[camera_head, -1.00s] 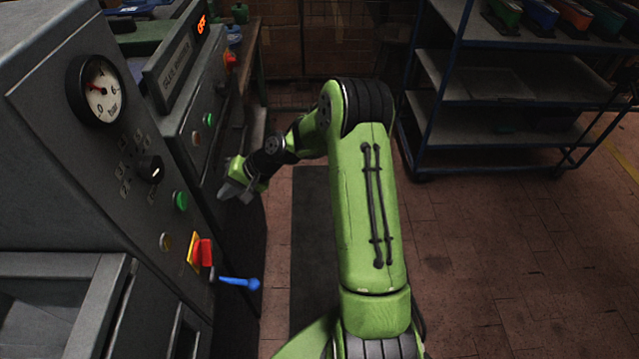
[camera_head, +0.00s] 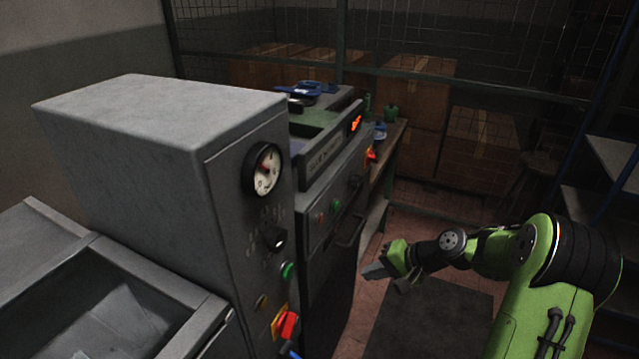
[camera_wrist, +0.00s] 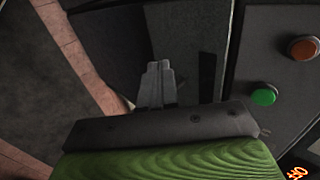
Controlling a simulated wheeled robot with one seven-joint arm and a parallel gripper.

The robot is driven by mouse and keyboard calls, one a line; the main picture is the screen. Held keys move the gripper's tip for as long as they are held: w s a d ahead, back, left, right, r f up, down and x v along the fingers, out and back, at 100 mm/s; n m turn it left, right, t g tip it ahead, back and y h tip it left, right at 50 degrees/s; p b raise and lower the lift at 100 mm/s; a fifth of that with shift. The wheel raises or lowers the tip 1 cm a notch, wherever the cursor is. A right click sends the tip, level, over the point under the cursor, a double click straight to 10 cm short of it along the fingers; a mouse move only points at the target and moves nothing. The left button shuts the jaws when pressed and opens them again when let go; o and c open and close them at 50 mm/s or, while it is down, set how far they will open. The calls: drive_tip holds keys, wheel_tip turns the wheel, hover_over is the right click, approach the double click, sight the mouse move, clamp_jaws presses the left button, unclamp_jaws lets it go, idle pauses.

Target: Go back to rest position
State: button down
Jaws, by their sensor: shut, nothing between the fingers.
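My gripper (camera_head: 374,273) is in front of the machine's dark lower front in the head view, apart from it as far as I can tell. In the wrist view its two grey fingers (camera_wrist: 158,72) lie side by side, shut, with nothing between them. My green arm reaches in from the right of the head view. The grey machine cabinet (camera_head: 150,150) carries a round gauge (camera_head: 267,169), a black knob (camera_head: 275,237), a green button (camera_head: 288,269) and a red switch (camera_head: 288,325) on a yellow plate. In the wrist view a green button (camera_wrist: 264,96) and an orange-red button (camera_wrist: 303,48) show at right.
The glue heater unit (camera_head: 330,165) with an orange lit display stands behind the cabinet. Cardboard boxes (camera_head: 415,110) and wire mesh are at the back. A shelf rack (camera_head: 612,165) is at far right. Open floor with a dark mat (camera_head: 430,315) lies below my arm.

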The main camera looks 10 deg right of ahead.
drive_tip(key=s+a+r+n+g+h, duration=0.1)
drive_tip(key=s+a+r+n+h, duration=0.45)
drive_tip(key=s+r, duration=0.55)
drive_tip(key=s+r+h, duration=0.1)
drive_tip(key=s+r, duration=0.1)
drive_tip(key=s, duration=0.6)
drive_tip(key=s+r+n+t+h, duration=0.1)
drive_tip(key=s+r, duration=0.1)
drive_tip(key=s, duration=0.6)
drive_tip(key=shift+s+d+r+p, duration=0.15)
drive_tip(key=shift+d+r+p, duration=0.15)
drive_tip(key=shift+p, duration=0.15)
